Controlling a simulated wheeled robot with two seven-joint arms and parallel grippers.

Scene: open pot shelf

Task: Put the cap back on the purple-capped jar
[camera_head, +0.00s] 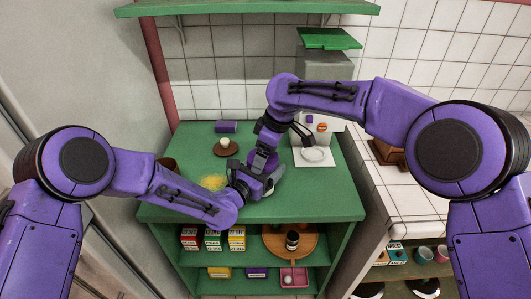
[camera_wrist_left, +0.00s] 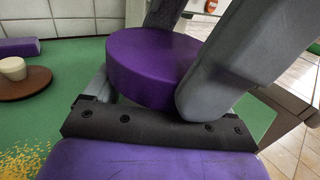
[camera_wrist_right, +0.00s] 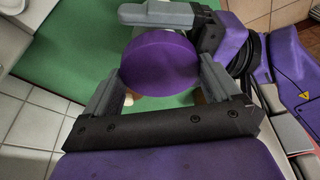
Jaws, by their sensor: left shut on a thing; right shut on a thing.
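The purple cap (camera_wrist_right: 160,65) is a thick round disc between the fingers of my right gripper (camera_wrist_right: 160,82). It also shows in the left wrist view (camera_wrist_left: 148,70), with grey fingers close around it. My left gripper (camera_head: 254,183) is shut just below the cap, at the jar. The jar is mostly hidden under the cap and fingers; only small pale bits (camera_wrist_right: 129,99) show in the right wrist view. Both grippers meet above the front right of the green table top. I cannot tell whether the cap touches the jar's rim.
The green table top (camera_head: 190,150) bears a brown saucer (camera_head: 219,152) with a cream cup, a purple block (camera_head: 226,127), yellow crumbs (camera_head: 212,182) and a brown bowl (camera_head: 168,163). A machine with a white plate (camera_head: 314,155) stands at right.

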